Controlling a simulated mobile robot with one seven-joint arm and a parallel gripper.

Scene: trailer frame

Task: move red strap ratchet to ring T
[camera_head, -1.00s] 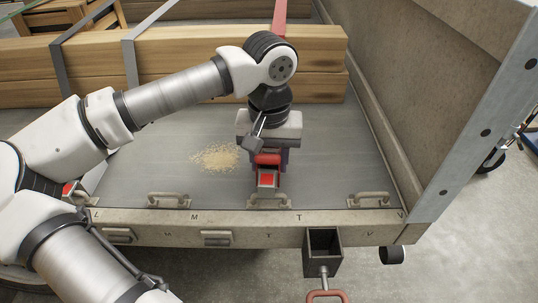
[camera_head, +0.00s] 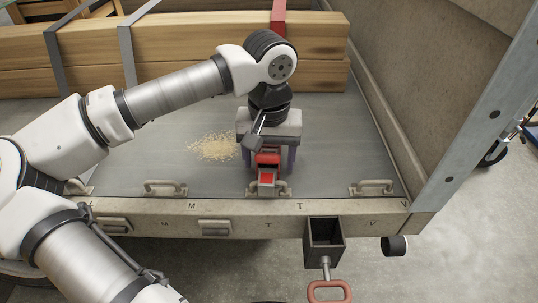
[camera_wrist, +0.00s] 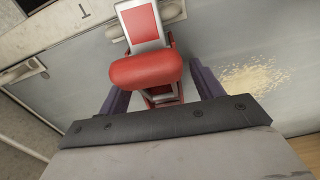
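The red strap ratchet (camera_head: 267,178) with grey metal parts is at ring T (camera_head: 283,187), the grey handle-shaped ring on the trailer bed's front edge. It overlaps the ring in the head view; whether it is hooked on is hidden. The ratchet also shows in the wrist view (camera_wrist: 146,70), its red grip toward me. My gripper (camera_head: 267,158) points down over the ratchet. Its purple fingers stand apart on both sides, with gaps beside the ratchet in the wrist view (camera_wrist: 160,92). A letter T (camera_head: 300,205) is on the rail right of the ring.
Similar rings (camera_head: 165,187) (camera_head: 372,187) stand along the edge. Wooden beams (camera_head: 210,50) with straps lie behind, a red strap (camera_head: 278,17) among them. Spilled grains (camera_head: 212,147) lie left of my gripper. A side wall (camera_head: 405,80) rises at right.

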